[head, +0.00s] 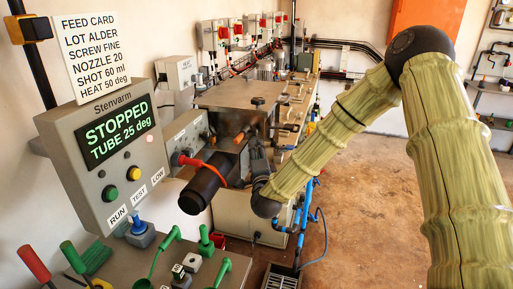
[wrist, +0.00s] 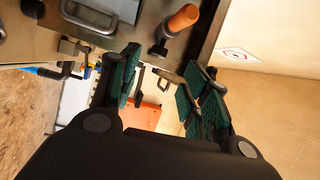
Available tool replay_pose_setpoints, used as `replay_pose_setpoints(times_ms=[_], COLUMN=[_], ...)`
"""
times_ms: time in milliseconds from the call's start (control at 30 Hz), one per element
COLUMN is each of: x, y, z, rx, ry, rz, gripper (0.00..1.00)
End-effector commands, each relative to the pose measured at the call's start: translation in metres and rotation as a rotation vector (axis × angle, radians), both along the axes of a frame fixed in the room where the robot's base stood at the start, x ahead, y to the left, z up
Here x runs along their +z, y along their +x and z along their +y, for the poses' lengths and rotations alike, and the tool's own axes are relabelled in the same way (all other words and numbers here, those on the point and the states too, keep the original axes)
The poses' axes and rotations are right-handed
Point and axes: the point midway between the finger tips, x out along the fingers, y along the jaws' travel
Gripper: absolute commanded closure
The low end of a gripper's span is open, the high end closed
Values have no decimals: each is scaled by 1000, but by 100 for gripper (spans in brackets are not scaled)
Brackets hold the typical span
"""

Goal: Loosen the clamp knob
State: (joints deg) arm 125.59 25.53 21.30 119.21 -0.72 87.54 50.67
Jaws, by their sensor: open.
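My gripper (wrist: 160,90) is open in the wrist view, with green-padded fingers spread apart and nothing held between them. In the head view the dark gripper (head: 257,160) is at the machine's front, beside a black barrel (head: 205,188). An orange grip on a dark stem (wrist: 180,20) stands just beyond the fingers in the wrist view. A small metal bar (wrist: 167,74) shows in the gap between the fingers, apparently farther off. In the head view a dark knob (head: 258,101) sits on the machine's top plate. I cannot tell which of these is the clamp knob.
A control panel (head: 105,150) reading STOPPED, TUBE 25 deg stands at left. Several colored levers (head: 85,258) rise from the bench in front of it. Blue hoses (head: 300,225) hang below my arm. Floor at right is open.

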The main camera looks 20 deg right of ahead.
Motion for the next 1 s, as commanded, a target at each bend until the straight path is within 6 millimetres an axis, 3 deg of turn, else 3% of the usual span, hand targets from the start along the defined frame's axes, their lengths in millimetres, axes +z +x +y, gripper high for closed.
replay_pose_setpoints(times_ms=[267,433,1000], x=[4,7,13], y=[-3,6,87], z=[-6,-9,-25], rx=[-15,-17,-15], ry=[1,1,1], rz=[22,24,23], gripper=[53,53,53])
